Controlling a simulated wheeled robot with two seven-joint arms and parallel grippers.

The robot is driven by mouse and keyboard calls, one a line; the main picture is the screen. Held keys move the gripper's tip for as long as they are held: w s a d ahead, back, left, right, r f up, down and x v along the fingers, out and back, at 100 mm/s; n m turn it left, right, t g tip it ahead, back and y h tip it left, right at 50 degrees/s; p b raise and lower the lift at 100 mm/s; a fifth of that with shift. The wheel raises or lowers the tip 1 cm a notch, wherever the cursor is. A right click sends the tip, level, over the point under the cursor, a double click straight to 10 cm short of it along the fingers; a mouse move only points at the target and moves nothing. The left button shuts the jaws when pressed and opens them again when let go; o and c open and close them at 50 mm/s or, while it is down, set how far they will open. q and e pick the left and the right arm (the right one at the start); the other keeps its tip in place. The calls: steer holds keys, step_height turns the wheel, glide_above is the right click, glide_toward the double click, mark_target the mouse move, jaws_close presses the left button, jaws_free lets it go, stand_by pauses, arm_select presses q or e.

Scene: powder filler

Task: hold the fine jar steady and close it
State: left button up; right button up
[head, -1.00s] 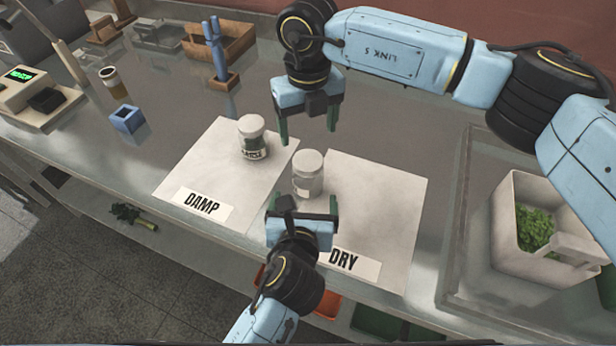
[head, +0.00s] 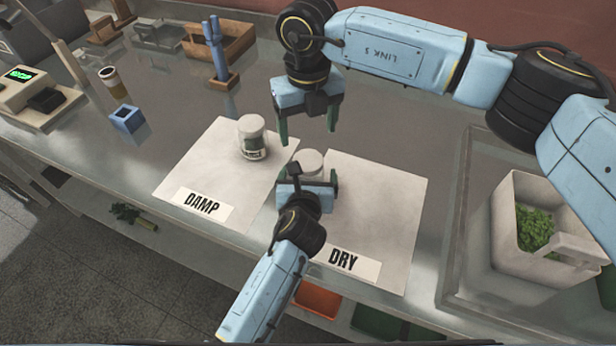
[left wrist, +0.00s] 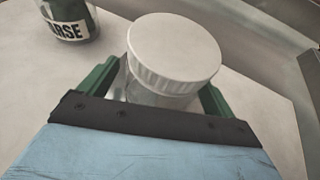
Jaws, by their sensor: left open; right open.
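The fine jar (head: 311,161) is a clear jar with a white ribbed lid on its top, standing upright at the inner edge of the DRY sheet (head: 388,205). How tight the lid is cannot be told. My left gripper (head: 307,179) is open, low at the jar's near side. In the left wrist view the jar (left wrist: 173,52) stands between its two green fingers, its lower part hidden by the gripper. My right gripper (head: 307,133) is open and empty, pointing down above and behind the jar.
A second white-lidded jar (head: 252,140) stands on the DAMP sheet (head: 185,165); its label ends in "ARSE" in the left wrist view (left wrist: 70,28). A blue block (head: 127,120) and a scale (head: 35,95) are at left. A white planter (head: 505,215) is at right.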

mark_target(308, 160)
arm_select(q)
steer(key=c, duration=1.6)
jaws_close()
arm_select(e)
steer(key=shift+n, duration=0.4)
steer(key=n, duration=1.1)
steer(key=shift+n, duration=0.3)
steer(key=n, duration=0.5)
steer(key=shift+n, duration=0.3)
steer(key=n, duration=0.4)
steer(key=shift+n, duration=0.3)
steer(key=shift+f, duration=4.05)
